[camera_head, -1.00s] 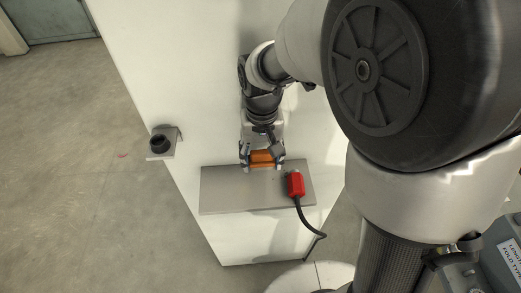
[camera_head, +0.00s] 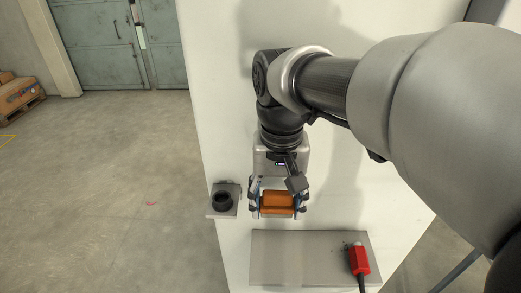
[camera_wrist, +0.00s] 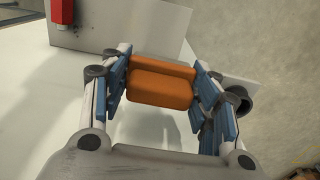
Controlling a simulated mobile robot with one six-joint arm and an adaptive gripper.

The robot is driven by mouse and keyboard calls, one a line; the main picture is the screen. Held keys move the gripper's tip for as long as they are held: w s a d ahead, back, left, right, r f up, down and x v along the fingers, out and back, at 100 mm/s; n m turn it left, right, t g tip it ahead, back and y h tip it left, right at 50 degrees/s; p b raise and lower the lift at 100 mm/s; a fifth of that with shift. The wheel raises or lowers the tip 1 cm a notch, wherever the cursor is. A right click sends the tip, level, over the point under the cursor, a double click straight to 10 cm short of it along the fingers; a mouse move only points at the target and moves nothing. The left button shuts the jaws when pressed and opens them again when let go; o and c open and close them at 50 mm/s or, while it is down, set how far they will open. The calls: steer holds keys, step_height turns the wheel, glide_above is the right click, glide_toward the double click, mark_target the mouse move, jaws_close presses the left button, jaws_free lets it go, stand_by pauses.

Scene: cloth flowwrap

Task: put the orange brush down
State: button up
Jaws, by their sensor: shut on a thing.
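The orange brush (camera_head: 278,203) is a small block with a raised band along one side. My gripper (camera_head: 278,205) is shut on it, with one finger at each end. In the head view it is held in front of the white panel, above the grey shelf (camera_head: 290,262) in the picture. In the wrist view the brush (camera_wrist: 160,86) sits between the blue finger pads, and nothing touches its underside that I can see.
Open floor (camera_head: 110,200) lies left of the panel.

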glide_above(274, 258)
step_height(274, 258, down, 14)
steer(key=shift+f, duration=0.15)
step_height(274, 258, down, 3)
steer(key=shift+s+f, duration=0.15)
steer(key=shift+f, duration=0.55)
steer(key=shift+f, duration=0.2)
steer(key=o, duration=1)
steer(key=shift+r, duration=0.1)
steer(key=shift+r, duration=0.1)
